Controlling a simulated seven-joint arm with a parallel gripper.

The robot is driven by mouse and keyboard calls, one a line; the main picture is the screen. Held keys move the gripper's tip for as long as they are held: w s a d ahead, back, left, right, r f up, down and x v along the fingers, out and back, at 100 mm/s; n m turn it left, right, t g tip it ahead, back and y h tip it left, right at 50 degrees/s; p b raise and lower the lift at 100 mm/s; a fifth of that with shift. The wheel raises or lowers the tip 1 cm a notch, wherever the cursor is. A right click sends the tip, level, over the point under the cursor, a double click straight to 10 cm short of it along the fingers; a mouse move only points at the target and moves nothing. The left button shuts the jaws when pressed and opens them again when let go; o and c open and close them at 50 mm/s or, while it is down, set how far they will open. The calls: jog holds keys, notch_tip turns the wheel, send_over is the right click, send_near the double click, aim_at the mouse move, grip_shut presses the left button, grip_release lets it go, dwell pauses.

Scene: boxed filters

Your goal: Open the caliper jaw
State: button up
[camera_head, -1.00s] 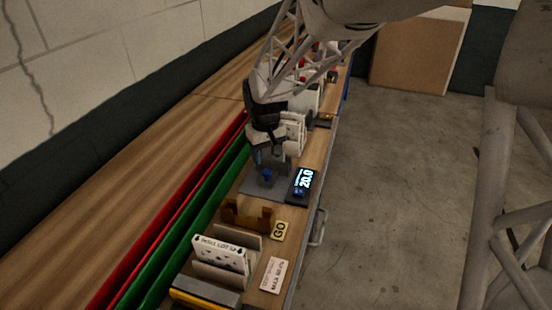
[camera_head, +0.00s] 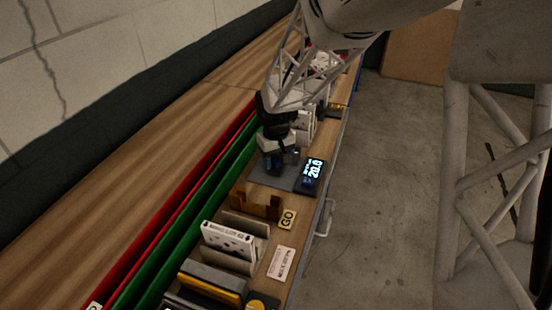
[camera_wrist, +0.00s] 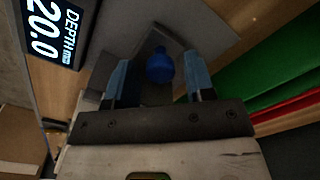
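The caliper is a grey plate (camera_head: 262,172) with a dark display (camera_head: 313,174) beside it. The display also shows in the wrist view (camera_wrist: 52,34), reading DEPTH 20.0. A round blue knob (camera_wrist: 160,66) stands on the caliper in the wrist view. My gripper (camera_wrist: 157,80) is open, with one blue-grey finger on each side of the knob and visible gaps between. In the head view my gripper (camera_head: 282,160) is low over the plate and largely hides the knob. Nothing is held.
A yellow GO tag (camera_head: 287,219) and brown bracket (camera_head: 257,205) stand nearer on the wooden bench. A white box (camera_head: 228,240) sits in a grey holder. Green (camera_head: 190,212) and red (camera_head: 165,215) channels run along the left. Open floor lies right of the bench.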

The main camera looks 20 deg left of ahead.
grip_shut()
jog(key=shift+s, duration=1.5)
jog(key=shift+o, duration=1)
grip_release()
notch_tip(320, 180, up, 8)
